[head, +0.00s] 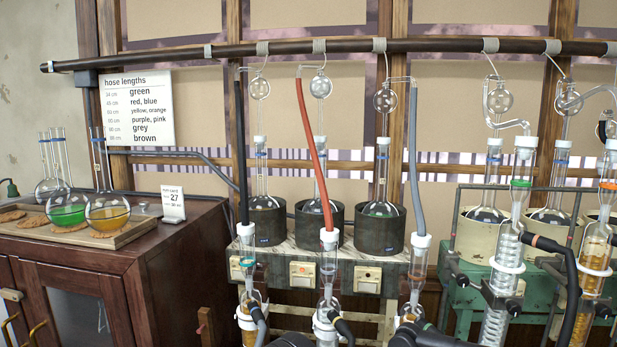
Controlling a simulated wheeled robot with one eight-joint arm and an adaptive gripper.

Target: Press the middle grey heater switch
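Three dark grey heaters stand in a row on a pale-topped bench, each with a round flask in it. The middle grey heater (320,226) is between the left grey heater (266,224) and the right grey heater (380,230). Below them, three cream switch plates sit on the bench's front face. The middle switch (302,274) shows clear between two glass condensers. The left switch (236,268) is partly behind glass, and the right switch (367,279) is clear. Whether any switch is pressed is too small to tell. My gripper is not in view.
Glass condensers with hoses (328,265) stand in front of the bench. A red hose (312,150) rises above the middle one. Cream heaters (484,238) stand on a green bench at right. A wooden cabinet (100,262) with a tray of flasks is at left.

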